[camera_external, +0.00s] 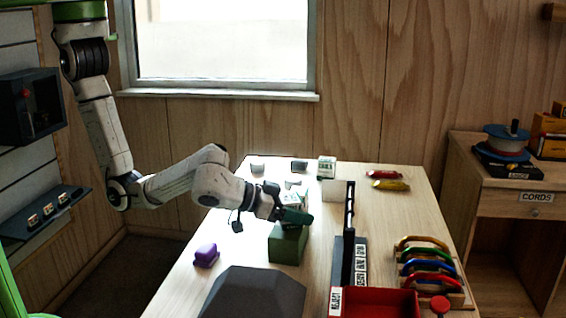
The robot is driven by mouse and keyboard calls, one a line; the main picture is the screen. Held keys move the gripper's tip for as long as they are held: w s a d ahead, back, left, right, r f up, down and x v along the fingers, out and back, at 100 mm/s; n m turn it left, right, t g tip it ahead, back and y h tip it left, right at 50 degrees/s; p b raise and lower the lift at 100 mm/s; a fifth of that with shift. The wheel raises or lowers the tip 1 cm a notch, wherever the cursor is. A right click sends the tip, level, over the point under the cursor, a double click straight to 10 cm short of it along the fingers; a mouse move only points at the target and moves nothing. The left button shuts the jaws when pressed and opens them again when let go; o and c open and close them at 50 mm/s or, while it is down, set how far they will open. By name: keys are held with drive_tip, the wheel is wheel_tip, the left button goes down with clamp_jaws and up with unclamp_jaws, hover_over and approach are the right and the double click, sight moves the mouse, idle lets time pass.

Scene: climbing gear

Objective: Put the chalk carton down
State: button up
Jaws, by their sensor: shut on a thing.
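My gripper (296,215), with dark green fingers, is over the wooden table (210,270). It is shut on the chalk carton (291,198), a small whitish box with printing, partly hidden behind the fingers. A green block (287,246) stands directly below the gripper in the picture. I cannot tell whether the carton touches anything beneath it. A similar white and green carton (326,167) stands at the back of the table.
A black labelled rack (350,255), a red tray (375,302) and coloured carabiners (428,262) fill the right. Small grey pieces (257,166) and red and yellow items (391,184) lie farther back.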

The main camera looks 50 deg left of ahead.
drive_tip(key=o, duration=1.1)
drive_tip(key=shift+r, duration=0.1)
drive_tip(key=b+v, duration=0.1)
drive_tip(key=v, duration=1.1)
drive_tip(key=shift+a+b, duration=0.1)
drive_tip(key=shift+b, duration=0.2)
